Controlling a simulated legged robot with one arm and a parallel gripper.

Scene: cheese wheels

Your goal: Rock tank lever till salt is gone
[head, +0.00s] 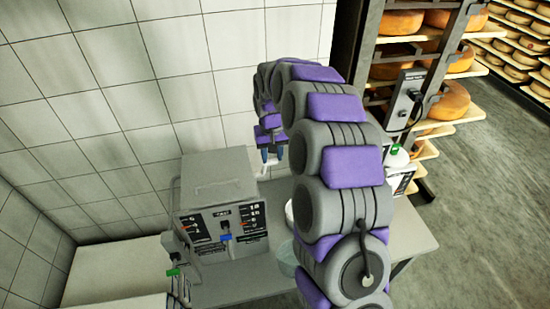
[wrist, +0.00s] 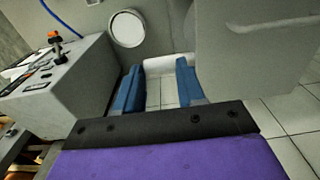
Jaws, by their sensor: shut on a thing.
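My gripper (head: 270,156) is above and behind the grey metal control box (head: 215,190), with my arm curving over from the right. In the wrist view, my gripper's blue fingers (wrist: 160,85) stand a little apart, with a pale bar (wrist: 168,64) at their tips. I take this bar to be the lever, but its far end is hidden. A large grey panel (wrist: 250,50) fills the upper right of the wrist view. It may be the tank's side. I cannot make out any salt.
The control box has small levers, one with a blue tip (head: 226,238). A green-tipped part (head: 173,272) is at its left. A grey table (head: 415,232) stands at the right, partly behind my arm. Shelves of cheese wheels (head: 402,22) stand at the upper right. Open floor (head: 490,170) lies at right.

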